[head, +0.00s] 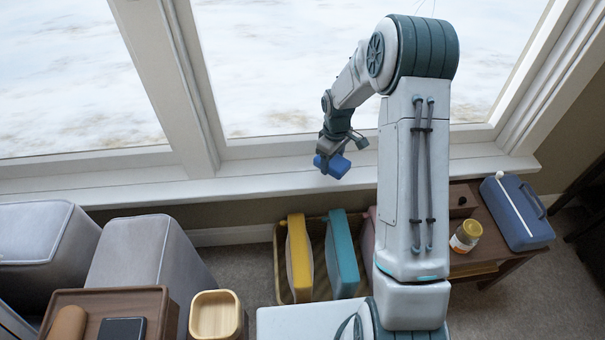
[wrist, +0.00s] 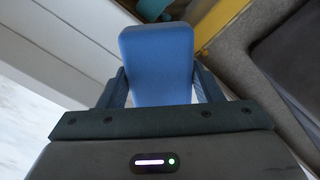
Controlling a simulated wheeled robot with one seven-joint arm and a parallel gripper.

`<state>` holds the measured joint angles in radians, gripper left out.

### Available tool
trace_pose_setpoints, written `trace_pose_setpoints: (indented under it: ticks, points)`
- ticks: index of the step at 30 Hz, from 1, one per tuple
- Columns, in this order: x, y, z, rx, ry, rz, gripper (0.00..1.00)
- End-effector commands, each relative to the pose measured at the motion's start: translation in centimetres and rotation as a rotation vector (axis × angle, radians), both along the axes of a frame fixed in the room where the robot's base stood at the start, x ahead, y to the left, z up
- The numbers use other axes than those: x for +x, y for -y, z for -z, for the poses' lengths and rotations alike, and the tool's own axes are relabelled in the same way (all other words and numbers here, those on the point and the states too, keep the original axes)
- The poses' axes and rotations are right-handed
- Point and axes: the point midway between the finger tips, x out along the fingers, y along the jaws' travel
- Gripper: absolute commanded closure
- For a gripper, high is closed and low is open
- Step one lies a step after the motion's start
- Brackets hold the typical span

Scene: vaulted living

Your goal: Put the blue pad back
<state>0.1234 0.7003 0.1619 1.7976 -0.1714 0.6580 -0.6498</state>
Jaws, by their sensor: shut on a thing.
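The blue pad (head: 334,166) is a small blue block held in my gripper (head: 338,150), in front of the window and above the sill in the head view. In the wrist view the blue pad (wrist: 158,62) stands out between the two fingers of my gripper (wrist: 160,88), which are shut on its sides. The pad's lower end is hidden by the gripper body in the wrist view.
A side table (head: 478,250) at right bears a jar (head: 466,236) and a blue case (head: 517,212). A wooden bin (head: 215,315) and grey seats (head: 150,255) stand at left.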

Motion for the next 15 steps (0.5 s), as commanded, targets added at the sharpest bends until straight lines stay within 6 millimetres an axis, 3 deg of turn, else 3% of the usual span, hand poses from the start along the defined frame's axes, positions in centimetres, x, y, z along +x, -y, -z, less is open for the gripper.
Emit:
trace_pose_setpoints:
  ticks: [3,9,15]
  points:
    - [1.1,-3.0,2.1,0.001,-0.001,-0.01,0.59]
    - [2.8,-6.7,4.6,0.0,0.0,-0.006,0.59]
    - [3.6,-8.2,5.6,-0.001,0.001,0.001,0.59]
